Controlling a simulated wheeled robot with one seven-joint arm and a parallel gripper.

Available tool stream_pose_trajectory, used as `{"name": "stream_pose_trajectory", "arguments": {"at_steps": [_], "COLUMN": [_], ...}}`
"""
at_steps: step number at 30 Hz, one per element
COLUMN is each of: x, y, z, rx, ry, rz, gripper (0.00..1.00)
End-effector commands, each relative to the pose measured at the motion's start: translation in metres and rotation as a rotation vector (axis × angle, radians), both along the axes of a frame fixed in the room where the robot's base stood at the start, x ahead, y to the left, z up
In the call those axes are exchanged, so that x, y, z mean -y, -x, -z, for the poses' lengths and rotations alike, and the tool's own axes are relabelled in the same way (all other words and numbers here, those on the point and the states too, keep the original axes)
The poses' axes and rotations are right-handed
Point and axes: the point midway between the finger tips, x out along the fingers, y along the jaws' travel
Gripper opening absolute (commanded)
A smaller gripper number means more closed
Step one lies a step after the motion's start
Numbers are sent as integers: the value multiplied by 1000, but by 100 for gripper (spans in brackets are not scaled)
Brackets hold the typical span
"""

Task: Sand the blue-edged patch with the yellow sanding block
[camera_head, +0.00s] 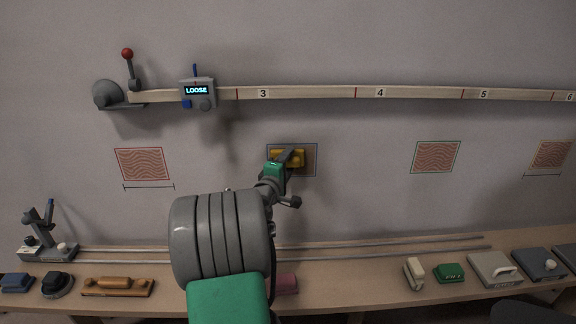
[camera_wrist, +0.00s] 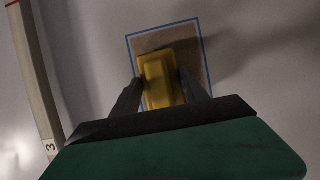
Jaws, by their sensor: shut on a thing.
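The blue-edged patch (camera_head: 309,172) is on the upright wall, below the numbered rail and near the middle of the head view. Its surface inside the blue line looks plain brown in the wrist view (camera_wrist: 200,50). My gripper (camera_head: 288,160) is at the patch and shut on the yellow sanding block (camera_head: 297,155). In the wrist view the yellow block (camera_wrist: 158,80) lies between the two dark fingers (camera_wrist: 158,92), over the patch's lower left part. The block appears to be against the patch; contact itself is hidden. My arm covers the patch's lower left in the head view.
Other wavy-marked patches are red-edged (camera_head: 142,164), green-edged (camera_head: 436,157) and orange-edged (camera_head: 550,155). A wooden rail (camera_head: 310,93) with a box reading "LOOSE" (camera_head: 197,92) runs above.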

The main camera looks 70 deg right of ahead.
Motion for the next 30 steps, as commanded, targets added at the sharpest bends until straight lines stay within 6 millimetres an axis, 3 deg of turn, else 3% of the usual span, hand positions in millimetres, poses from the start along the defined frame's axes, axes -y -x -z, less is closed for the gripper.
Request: {"name": "stream_pose_trajectory", "arguments": {"at_steps": [1, 3, 8, 18, 30], "x": [0, 0, 0, 0, 1], "y": [-1, -1, -1, -1, 0], "z": [-13, -20, -22, -51, -16], "rx": [4, 3, 2, 1, 0], "ry": [6, 5, 5, 4, 1], "rz": [-2, -2, -2, -1, -1], "gripper": [17, 17, 17, 17, 17]}}
